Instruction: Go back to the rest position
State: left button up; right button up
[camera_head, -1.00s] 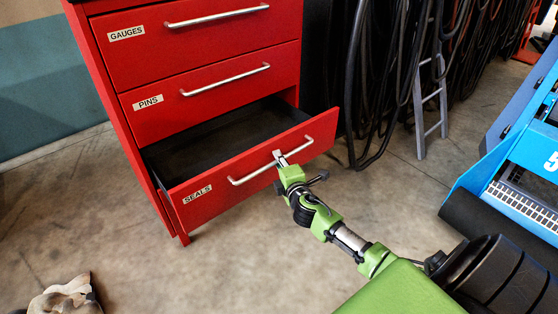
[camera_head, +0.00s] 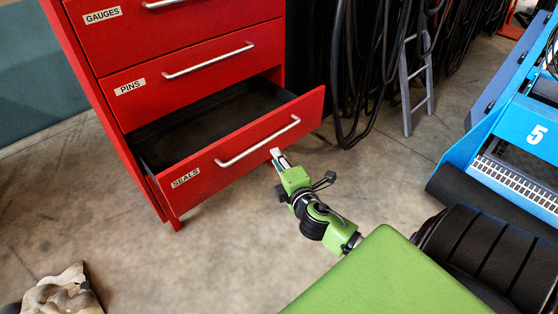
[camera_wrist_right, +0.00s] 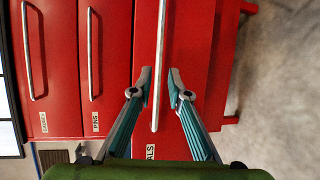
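My right gripper (camera_head: 277,155) is in front of the open SEALS drawer (camera_head: 193,198) of a red cabinet, just below its silver bar handle (camera_head: 258,143). In the right wrist view the two fingers (camera_wrist_right: 159,77) are spread apart with nothing held. The handle (camera_wrist_right: 159,50) shows in the gap between the fingertips, seemingly beyond them. The drawer is pulled out and the part of its inside that shows looks empty. My left gripper is not in view.
The PINS drawer (camera_head: 205,82) and the GAUGES drawer (camera_head: 160,25) above are shut. A blue machine marked 5 (camera_head: 515,135) stands at the right. A grey ladder (camera_head: 418,85) and hanging black hoses are behind.

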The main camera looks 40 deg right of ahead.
jog(key=shift+s+a+r, duration=0.1)
jog(key=shift+s, duration=0.3)
